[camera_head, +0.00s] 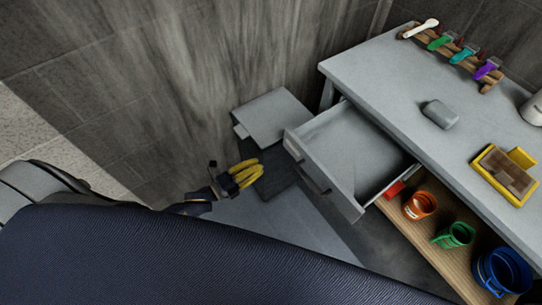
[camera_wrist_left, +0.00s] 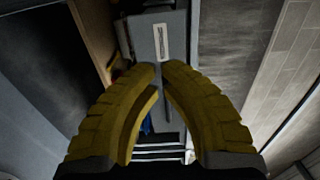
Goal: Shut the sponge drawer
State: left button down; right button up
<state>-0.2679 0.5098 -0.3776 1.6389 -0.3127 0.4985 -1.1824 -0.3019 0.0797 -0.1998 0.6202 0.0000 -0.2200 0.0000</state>
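The grey drawer (camera_head: 352,150) stands pulled out from under the grey table top, on its left side. The part of its inside that I see looks empty. Its front panel (camera_head: 322,177) carries a bar handle and faces the lower left. My left gripper (camera_head: 262,168) has yellow fingers and is to the left of the drawer front, apart from it. In the left wrist view the same gripper (camera_wrist_left: 160,65) has its fingertips together, with nothing seen between them. My right gripper is in neither view.
The table top (camera_head: 400,85) holds a rack of coloured tools (camera_head: 455,50), a grey block (camera_head: 439,114) and a yellow-and-brown item (camera_head: 505,175). A wooden shelf below carries orange (camera_head: 420,205), green (camera_head: 455,235) and blue (camera_head: 503,272) containers. A grey box (camera_head: 272,117) stands behind the gripper.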

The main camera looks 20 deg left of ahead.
aim_at(291, 146)
pick_arm(q)
jog(key=x, duration=1.3)
jog(key=shift+w+d, duration=0.1)
jog(key=shift+w, duration=0.1)
